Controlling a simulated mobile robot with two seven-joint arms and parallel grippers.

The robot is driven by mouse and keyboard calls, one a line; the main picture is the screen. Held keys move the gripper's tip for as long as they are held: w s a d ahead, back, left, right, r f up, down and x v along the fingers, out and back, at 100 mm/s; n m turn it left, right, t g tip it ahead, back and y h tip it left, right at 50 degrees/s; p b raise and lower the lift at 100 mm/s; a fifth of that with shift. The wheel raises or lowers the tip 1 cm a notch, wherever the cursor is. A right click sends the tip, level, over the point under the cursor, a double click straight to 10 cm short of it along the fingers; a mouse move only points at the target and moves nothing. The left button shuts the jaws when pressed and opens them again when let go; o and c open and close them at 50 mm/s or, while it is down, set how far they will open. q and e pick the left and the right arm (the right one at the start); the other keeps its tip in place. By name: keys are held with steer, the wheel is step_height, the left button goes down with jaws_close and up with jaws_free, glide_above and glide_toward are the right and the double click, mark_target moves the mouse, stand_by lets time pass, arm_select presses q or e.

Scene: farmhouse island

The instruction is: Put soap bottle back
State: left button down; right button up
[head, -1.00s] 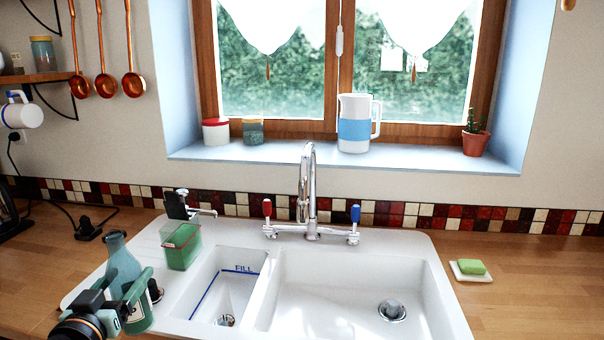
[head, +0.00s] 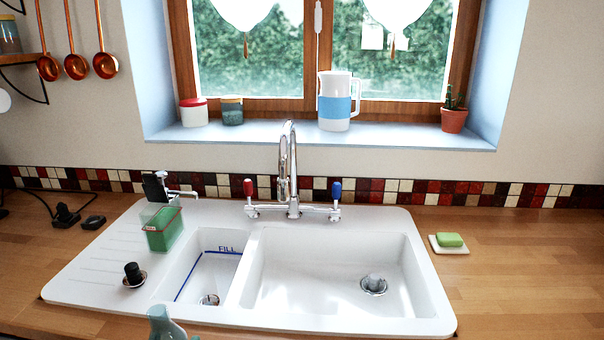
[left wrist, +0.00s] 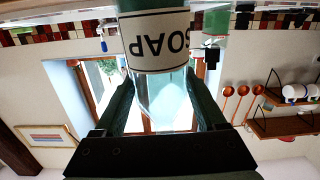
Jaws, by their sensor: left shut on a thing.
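The soap bottle (left wrist: 157,40) fills the top middle of the left wrist view, which is upside down. It has a white label reading SOAP and a clear, tapering neck. My left gripper (left wrist: 160,85) is shut on it, with one dark green finger on each side. In the head view only the bottle's pale bluish top (head: 165,324) shows at the bottom edge, in front of the sink. The rest of the bottle and my left gripper are out of that frame. My right gripper is in neither view.
The white double sink (head: 425,290) has a tall tap (head: 288,165). On its left drainboard stand a box with green contents (head: 162,228) and a black knob on a metal ring (head: 133,273). A green soap bar on a dish (head: 449,241) lies right. The wooden counter is clear further right.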

arm_select(q)
steer(key=shift+w+d+r+n+y, duration=0.15)
steer(key=shift+d+r+n+y, duration=0.2)
steer(key=shift+d+y, duration=0.2)
